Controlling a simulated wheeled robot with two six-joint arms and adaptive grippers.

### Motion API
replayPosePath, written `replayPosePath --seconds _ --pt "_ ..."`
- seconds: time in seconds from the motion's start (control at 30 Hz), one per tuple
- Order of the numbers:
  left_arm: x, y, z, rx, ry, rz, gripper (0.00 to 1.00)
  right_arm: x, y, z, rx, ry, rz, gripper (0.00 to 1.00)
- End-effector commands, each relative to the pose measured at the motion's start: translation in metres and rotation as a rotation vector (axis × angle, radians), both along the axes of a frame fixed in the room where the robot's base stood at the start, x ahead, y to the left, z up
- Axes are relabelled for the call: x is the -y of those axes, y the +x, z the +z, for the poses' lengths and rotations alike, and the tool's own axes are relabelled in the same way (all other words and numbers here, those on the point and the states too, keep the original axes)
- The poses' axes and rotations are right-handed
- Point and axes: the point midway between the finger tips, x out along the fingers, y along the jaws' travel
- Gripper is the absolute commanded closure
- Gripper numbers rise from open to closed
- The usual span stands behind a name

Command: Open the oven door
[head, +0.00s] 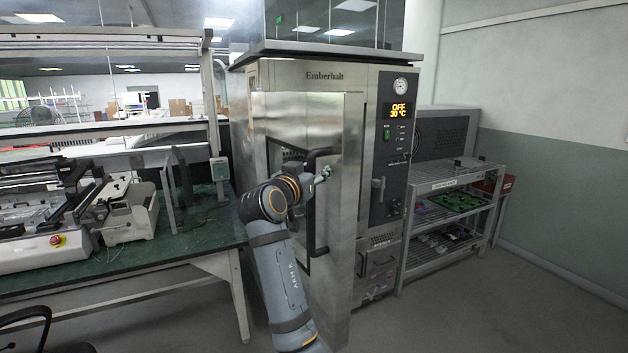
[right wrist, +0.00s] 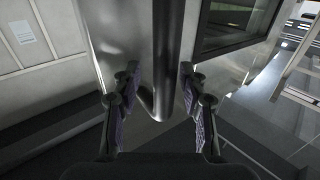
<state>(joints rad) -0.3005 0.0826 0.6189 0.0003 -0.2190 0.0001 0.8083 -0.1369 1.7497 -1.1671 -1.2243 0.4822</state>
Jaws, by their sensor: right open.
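The tall steel oven (head: 300,76) stands in the middle of the head view. Its door (head: 338,130) appears to stand partly open, with its right edge swung out towards me. The door carries a dark vertical bar handle (head: 318,249) and a window. My right gripper (head: 324,177) is at the handle's upper half in the head view. In the right wrist view the open right gripper (right wrist: 160,88) has its fingers on either side of the handle (right wrist: 166,45), with gaps visible. The door window also shows there (right wrist: 233,22). My left gripper is not in view.
A green-topped workbench (head: 195,235) with machines stands to the left of the oven. A metal shelf rack (head: 440,187) with trays stands to the right. The control panel (head: 396,145) reads OFF and 30 °C. Floor at the lower right is clear.

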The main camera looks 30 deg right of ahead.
Motion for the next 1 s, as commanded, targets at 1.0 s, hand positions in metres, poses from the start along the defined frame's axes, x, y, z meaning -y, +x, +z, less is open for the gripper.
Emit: replayPosePath --seconds 1.0 --pt "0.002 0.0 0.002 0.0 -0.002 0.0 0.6 -0.012 -0.006 0.04 -0.106 0.122 -0.055 0.57"
